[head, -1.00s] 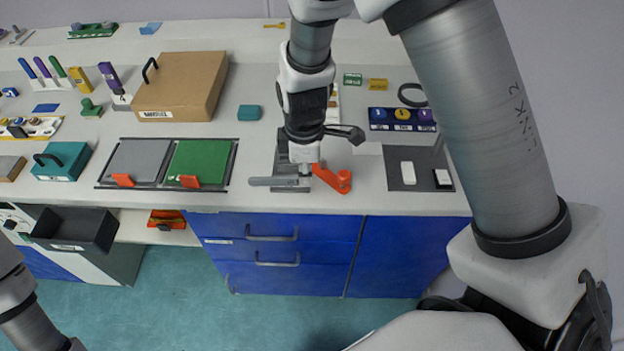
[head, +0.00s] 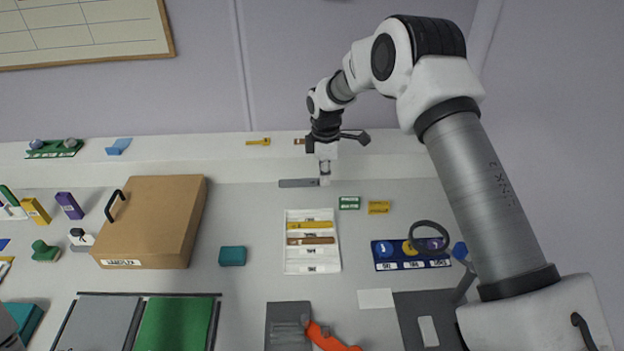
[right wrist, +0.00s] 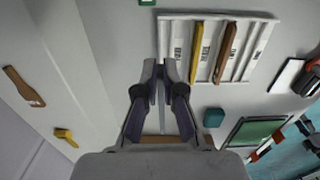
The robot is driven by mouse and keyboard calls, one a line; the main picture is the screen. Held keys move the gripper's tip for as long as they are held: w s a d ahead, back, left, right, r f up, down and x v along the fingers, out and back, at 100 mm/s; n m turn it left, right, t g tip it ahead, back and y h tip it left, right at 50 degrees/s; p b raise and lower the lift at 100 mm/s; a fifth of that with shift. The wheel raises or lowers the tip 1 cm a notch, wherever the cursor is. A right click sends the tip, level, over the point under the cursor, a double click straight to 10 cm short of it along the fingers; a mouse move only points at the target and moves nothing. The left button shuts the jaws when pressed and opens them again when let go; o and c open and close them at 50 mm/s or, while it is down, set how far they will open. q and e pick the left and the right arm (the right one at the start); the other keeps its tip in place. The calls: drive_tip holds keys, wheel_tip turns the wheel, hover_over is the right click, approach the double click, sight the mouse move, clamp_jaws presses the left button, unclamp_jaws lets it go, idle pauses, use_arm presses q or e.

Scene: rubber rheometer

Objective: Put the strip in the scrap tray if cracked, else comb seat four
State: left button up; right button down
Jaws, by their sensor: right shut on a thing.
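My right gripper (head: 325,178) is shut on a grey strip (head: 298,183), held level above the back of the bench, its longer visible part to the left. In the right wrist view the fingers (right wrist: 165,72) are closed together; I cannot tell whether the strip is cracked. The white comb (head: 291,262) lies on the bench nearer than the gripper, with a yellow strip (head: 310,225) and a brown strip (head: 310,241) in its far seats; nearer seats look empty. The comb also shows in the right wrist view (right wrist: 262,42). I cannot identify the scrap tray. My left gripper is out of view.
A brown box (head: 160,220) with a black handle and a teal block (head: 232,256) stand left of the comb. Green (head: 349,203) and yellow (head: 378,208) labels and a blue holder (head: 411,262) lie right. An orange lever (head: 328,340) is at a grey fixture (head: 288,320) in front.

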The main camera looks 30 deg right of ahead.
sight(331, 213)
drive_tip(key=s+f, duration=0.1)
drive_tip(key=d+f, duration=0.1)
drive_tip(key=shift+s+d+f, duration=0.1)
drive_tip(key=shift+s+f, duration=0.25)
drive_tip(key=shift+s, duration=0.05)
drive_tip(key=shift+w, duration=0.1)
drive_tip(key=shift+f, duration=0.75)
drive_tip(key=shift+f+b, duration=1.1)
drive_tip(key=shift+f, duration=0.85)
drive_tip(key=shift+f+b, duration=0.45)
drive_tip(key=shift+f, duration=0.35)
